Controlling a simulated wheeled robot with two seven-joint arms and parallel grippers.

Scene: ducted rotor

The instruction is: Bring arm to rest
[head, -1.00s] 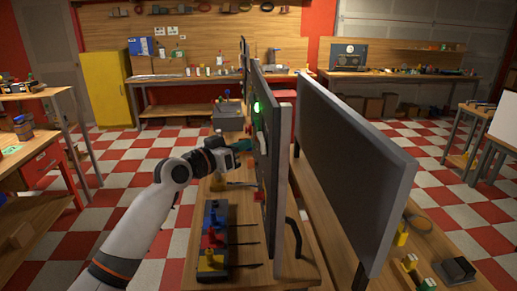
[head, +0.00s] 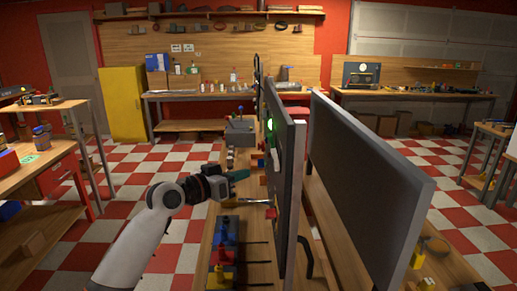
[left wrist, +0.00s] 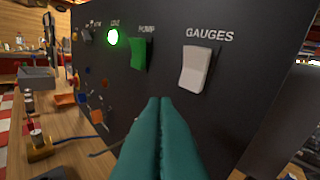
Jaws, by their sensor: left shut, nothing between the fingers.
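My left gripper (head: 240,175) is shut and empty, held in the air on the left side of the upright dark panel (head: 286,185). In the left wrist view its teal fingers (left wrist: 160,105) are pressed together in front of the panel face (left wrist: 240,108). The panel carries a white GAUGES rocker switch (left wrist: 195,69), a green PUMP switch (left wrist: 138,53) and a lit green lamp (left wrist: 112,38). The fingertips appear below the switches in the picture; any small gap to the panel is hard to judge. My right gripper is not in view.
A wooden bench (head: 255,250) under the panel holds blue, red and yellow blocks (head: 225,245) with dark rods. A second grey panel (head: 370,190) stands to the right. Checkered floor (head: 120,205) lies open to the left, with a side table (head: 45,150) beyond.

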